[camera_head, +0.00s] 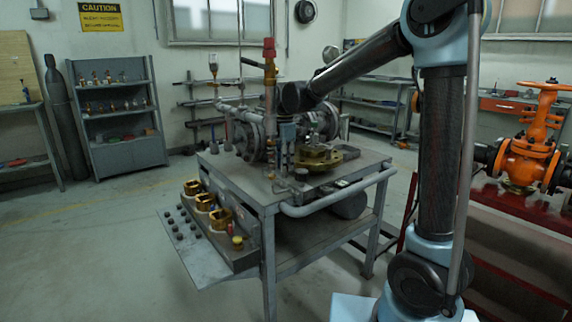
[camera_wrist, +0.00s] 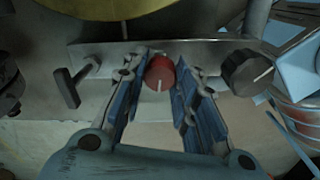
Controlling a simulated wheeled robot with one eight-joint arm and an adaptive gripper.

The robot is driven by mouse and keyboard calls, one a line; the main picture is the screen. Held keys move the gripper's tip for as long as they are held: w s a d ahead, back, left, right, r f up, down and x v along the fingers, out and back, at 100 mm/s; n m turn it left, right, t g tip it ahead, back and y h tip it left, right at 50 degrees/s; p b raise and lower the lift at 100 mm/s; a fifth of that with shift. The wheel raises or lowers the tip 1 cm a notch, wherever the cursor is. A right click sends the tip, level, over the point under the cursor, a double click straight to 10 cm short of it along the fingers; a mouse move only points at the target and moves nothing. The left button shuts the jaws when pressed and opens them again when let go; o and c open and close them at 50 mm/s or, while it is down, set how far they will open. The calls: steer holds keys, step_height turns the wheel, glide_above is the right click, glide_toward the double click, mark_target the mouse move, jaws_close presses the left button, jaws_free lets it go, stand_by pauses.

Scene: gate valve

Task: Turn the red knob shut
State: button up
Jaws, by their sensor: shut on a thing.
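The red knob (camera_wrist: 159,74) sits on a metal strip in the wrist view, with a pale line on its face pointing down in the picture. My gripper (camera_wrist: 161,68) reaches it from below, with one blue-padded finger on each side. It is shut on the red knob, near the fingertips. In the head view my arm reaches over the workbench (camera_head: 345,172) in the middle. The red knob cannot be made out there among the valve parts.
A black knob (camera_wrist: 247,73) with a pale line is close right of my fingers, and a small dark lever (camera_wrist: 68,88) is to the left. An orange valve (camera_head: 528,150) stands on a red bench at right. Open floor lies left of the workbench.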

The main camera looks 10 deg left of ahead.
steer(key=m, duration=0.8)
steer(key=shift+m, duration=0.4)
steer(key=m, duration=0.4)
steer(key=shift+w+m, duration=0.1)
steer(key=shift+m, duration=1.8)
steer(key=o, duration=1.1)
step_height(320, 180, up, 12)
